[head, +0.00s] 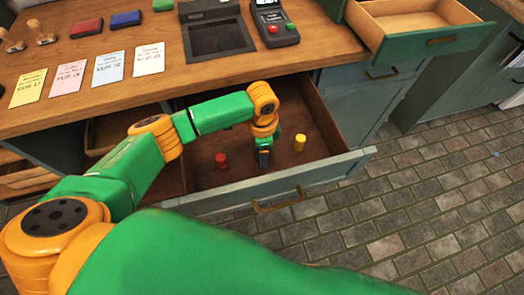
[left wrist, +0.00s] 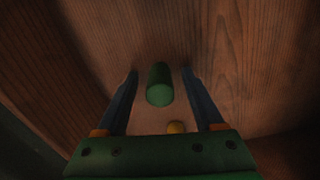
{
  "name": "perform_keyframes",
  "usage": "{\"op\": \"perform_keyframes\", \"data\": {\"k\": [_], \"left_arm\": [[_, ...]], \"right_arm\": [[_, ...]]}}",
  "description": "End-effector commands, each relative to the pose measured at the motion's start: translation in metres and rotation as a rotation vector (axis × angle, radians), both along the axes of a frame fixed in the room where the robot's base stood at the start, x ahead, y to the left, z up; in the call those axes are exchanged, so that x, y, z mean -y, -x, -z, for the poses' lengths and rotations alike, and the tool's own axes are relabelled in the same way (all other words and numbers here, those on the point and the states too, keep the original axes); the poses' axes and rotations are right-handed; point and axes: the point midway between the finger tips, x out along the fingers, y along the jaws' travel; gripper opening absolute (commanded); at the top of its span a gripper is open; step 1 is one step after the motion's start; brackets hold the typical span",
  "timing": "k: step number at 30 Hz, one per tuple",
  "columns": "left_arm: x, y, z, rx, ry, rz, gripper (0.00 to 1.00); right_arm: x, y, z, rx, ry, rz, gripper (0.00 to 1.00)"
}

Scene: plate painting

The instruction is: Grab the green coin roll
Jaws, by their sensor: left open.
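The green coin roll (left wrist: 159,92) stands on the wooden bottom of the open drawer in the left wrist view. My left gripper (left wrist: 160,74) is open, with one dark finger on each side of the roll and a visible gap on both sides. In the head view my left gripper (head: 264,158) points down into the drawer (head: 330,163). The green roll cannot be made out there; the gripper seems to hide it. My right gripper is not in view.
A red coin roll (head: 221,160) stands left of the gripper and a yellow coin roll (head: 300,142) right of it. The drawer front and the counter (head: 150,85) border the space. A card terminal (head: 275,25) sits on the counter. Another open drawer (head: 410,20) is upper right.

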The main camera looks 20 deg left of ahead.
Motion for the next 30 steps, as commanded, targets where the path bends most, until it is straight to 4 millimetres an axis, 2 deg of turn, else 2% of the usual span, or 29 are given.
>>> {"op": "perform_keyframes", "data": {"k": [5,13,23,26,30], "left_arm": [[0.000,0.000,0.001,0.000,0.000,0.000,0.69],[0.000,0.000,0.000,0.000,0.000,0.000,0.00],[0.000,0.000,-0.001,0.001,0.000,0.000,0.00],[0.000,-0.001,-0.016,0.004,0.001,0.000,0.00],[0.000,-0.001,-0.055,0.007,0.002,0.001,0.00]], "right_arm": [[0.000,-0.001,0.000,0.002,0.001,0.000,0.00],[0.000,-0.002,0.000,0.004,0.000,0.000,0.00],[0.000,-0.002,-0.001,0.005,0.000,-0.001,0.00],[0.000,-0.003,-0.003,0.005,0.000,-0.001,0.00],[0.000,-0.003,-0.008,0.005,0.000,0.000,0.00]]}}
